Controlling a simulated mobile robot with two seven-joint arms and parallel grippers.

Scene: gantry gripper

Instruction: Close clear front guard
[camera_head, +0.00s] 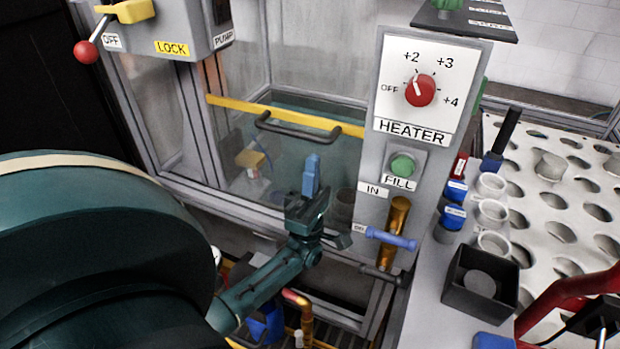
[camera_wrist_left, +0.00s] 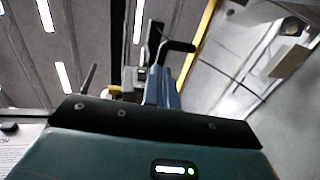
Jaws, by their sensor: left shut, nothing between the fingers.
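The clear front guard (camera_head: 225,150) is a see-through panel in the grey machine frame. A yellow bar (camera_head: 225,105) runs along its top edge, with a dark handle (camera_head: 300,132) just below. Open space shows above the bar. My left gripper (camera_head: 312,172) is shut and empty, with blue fingers pointing up in front of the panel, below the handle. In the head view it looks apart from the handle, but depth is hard to judge. The left wrist view shows the blue fingers (camera_wrist_left: 162,85) and a yellow strip (camera_wrist_left: 198,45) to their right. My right gripper is not seen.
The heater panel (camera_head: 420,90), with a red knob and green button, stands right of the guard. A blue lever (camera_head: 390,238) sticks out below it. The lock box (camera_head: 165,25) has a red-tipped lever at upper left. Cups and a black bin (camera_head: 480,283) stand right.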

